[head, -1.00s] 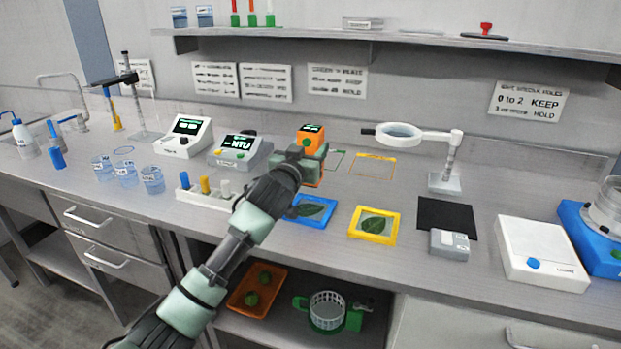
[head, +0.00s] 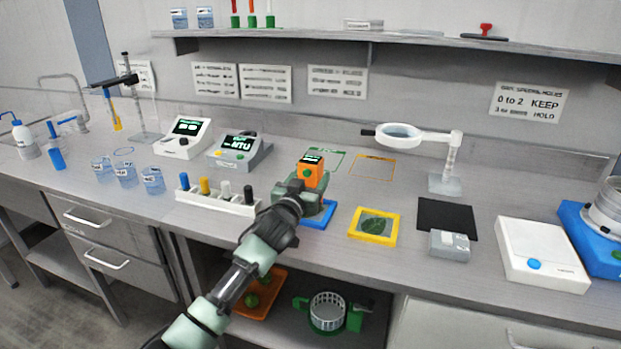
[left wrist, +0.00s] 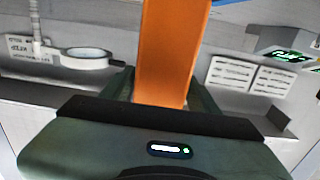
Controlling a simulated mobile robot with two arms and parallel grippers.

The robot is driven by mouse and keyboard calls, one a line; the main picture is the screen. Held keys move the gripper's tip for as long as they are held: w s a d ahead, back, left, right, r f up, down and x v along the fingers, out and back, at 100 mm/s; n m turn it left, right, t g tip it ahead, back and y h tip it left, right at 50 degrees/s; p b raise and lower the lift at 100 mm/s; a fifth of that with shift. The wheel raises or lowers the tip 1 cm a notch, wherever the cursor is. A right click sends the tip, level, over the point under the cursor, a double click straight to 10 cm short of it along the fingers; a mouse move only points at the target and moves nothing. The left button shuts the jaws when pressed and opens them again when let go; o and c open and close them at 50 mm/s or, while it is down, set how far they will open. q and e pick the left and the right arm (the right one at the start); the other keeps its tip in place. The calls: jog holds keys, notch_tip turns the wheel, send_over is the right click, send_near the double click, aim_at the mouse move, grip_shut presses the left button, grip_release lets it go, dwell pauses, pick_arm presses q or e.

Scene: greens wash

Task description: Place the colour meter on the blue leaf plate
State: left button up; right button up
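The colour meter (head: 311,170) is an orange block with a small dark screen and a green button on its face. My left gripper (head: 306,190) is shut on it and holds it upright at the blue leaf plate (head: 330,210). The gripper hides most of the plate and its leaf, so I cannot tell whether the meter touches it. In the left wrist view the meter (left wrist: 168,55) stands between the fingers (left wrist: 160,95). My right gripper is not in view.
A yellow leaf plate (head: 354,238) lies to the right. A white rack (head: 215,200) with coloured caps stands left of my arm. Behind are a grey NTU meter (head: 238,152) and green and yellow outlines (head: 372,167). A magnifier lamp (head: 445,165) stands back right.

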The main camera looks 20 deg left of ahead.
pick_arm(q)
jog(key=shift+o, duration=0.2)
jog(key=shift+r, duration=0.1)
jog(key=s, duration=1.2)
jog(key=shift+a+b, duration=0.2)
jog(key=shift+b, duration=0.15)
